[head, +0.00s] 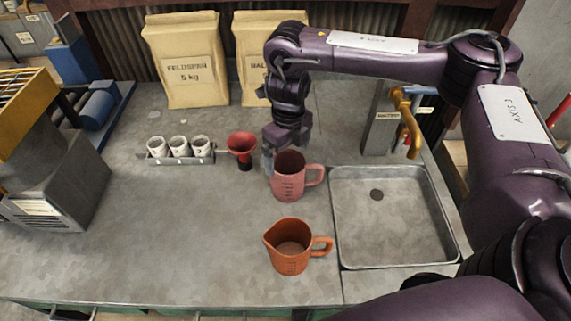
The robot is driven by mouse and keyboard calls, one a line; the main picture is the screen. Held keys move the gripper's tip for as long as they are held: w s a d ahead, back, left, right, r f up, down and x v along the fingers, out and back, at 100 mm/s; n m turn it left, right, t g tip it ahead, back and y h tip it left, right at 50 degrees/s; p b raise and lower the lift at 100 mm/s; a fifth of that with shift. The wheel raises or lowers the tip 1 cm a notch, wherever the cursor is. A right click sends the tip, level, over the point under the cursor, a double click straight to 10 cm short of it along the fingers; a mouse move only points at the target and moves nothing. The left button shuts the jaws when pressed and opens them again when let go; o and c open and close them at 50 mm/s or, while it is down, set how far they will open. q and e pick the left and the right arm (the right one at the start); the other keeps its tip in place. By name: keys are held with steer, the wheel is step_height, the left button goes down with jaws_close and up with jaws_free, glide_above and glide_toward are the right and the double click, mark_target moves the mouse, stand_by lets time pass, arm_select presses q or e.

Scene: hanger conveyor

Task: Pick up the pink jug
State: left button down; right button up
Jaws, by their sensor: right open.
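The pink jug (288,181) stands upright on the grey worktop, left of the sink, with its handle to the right. My right gripper (270,164) points down at the jug's left rim, coming from behind it. Its jaws are open; one finger shows at the rim, and I cannot tell whether it touches or straddles the wall. Part of the fingers is hidden by the jug. My left gripper is not in view.
An orange jug (290,252) stands in front of the pink one. A red funnel-like cup (242,148) stands close to the left, beside a rack (180,159) of small white cups. The sink (387,255) and brass tap (408,120) are right. Paper sacks (187,62) stand behind. The front-left worktop is clear.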

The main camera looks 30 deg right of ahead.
mark_target(290, 170)
steer(key=f, duration=0.4)
steer(key=f+b, duration=0.1)
steer(key=f, duration=0.2)
steer(key=shift+d, duration=0.3)
steer(key=shift+f, duration=0.2)
steer(key=shift+c, duration=2.4)
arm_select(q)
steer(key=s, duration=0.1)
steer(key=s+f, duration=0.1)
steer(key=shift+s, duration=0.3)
arm_select(e)
steer(key=shift+r, duration=0.1)
steer(key=c, duration=0.5)
